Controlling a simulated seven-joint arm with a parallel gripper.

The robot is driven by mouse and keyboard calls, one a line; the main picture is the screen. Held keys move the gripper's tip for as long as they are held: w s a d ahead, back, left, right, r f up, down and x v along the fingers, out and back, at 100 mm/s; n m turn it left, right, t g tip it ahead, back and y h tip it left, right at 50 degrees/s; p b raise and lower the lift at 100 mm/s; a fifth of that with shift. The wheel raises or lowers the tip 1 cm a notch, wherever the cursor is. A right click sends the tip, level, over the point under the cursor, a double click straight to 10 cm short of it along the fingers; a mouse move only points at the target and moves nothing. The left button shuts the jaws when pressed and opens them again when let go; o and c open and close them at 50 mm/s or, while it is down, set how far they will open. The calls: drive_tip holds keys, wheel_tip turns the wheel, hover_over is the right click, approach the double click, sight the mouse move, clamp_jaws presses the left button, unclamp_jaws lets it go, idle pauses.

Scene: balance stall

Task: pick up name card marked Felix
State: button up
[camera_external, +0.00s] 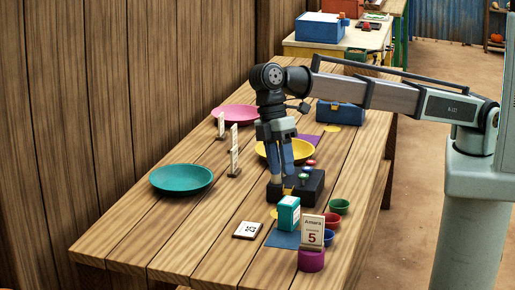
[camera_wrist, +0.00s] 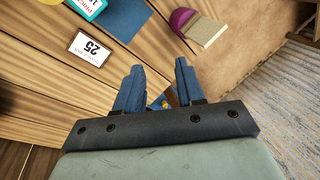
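I cannot read the name Felix on any card. One name card (camera_external: 312,229) reads "Amara" with a 5 and stands upright in a magenta base (camera_external: 311,260) at the near end of the table. My gripper (camera_external: 281,181) points down over the dark block with coloured knobs (camera_external: 304,188). In the wrist view my gripper (camera_wrist: 157,82) is open, with a clear gap between its blue fingers; something small, blue and orange, shows at their base.
A flat card marked 25 (camera_external: 248,230) lies near a teal box (camera_external: 288,213) on a blue mat (camera_external: 283,239). Small bowls (camera_external: 340,206) stand to the right. Teal (camera_external: 181,179), yellow (camera_external: 270,152) and pink (camera_external: 235,113) plates lie farther back. The near left tabletop is bare.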

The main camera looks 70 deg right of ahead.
drive_tip(key=w+d+f+m+g+y, duration=0.2)
drive_tip(key=w+d+m+y, duration=0.2)
drive_tip(key=w+d+m, duration=0.55)
wheel_tip(320, 180, up, 3)
drive_tip(key=m+t+y, duration=0.2)
drive_tip(key=m+y, duration=0.6)
drive_tip(key=m, duration=0.5)
hover_over(231, 151)
drive_tip(key=s+d, duration=0.1)
drive_tip(key=s, duration=0.2)
drive_tip(key=w+d+r+m+t+y, duration=0.1)
drive_tip(key=d+m+y, duration=0.15)
drive_tip(key=d, duration=0.45)
drive_tip(key=w+d+r+m+t+y, duration=0.1)
drive_tip(key=w+d+m+t, duration=0.1)
drive_tip(key=d+m, duration=0.35)
drive_tip(key=shift+n, duration=0.65)
drive_tip(key=f, duration=1.1)
drive_tip(key=d+f, duration=0.1)
drive_tip(key=f, duration=0.4)
drive_tip(key=shift+d+f, duration=0.1)
drive_tip(key=shift+f, duration=0.3)
drive_tip(key=shift+a+f, duration=0.1)
drive_tip(key=shift+a, duration=0.15)
drive_tip(key=a, duration=1.3)
drive_tip(key=shift+a, duration=0.2)
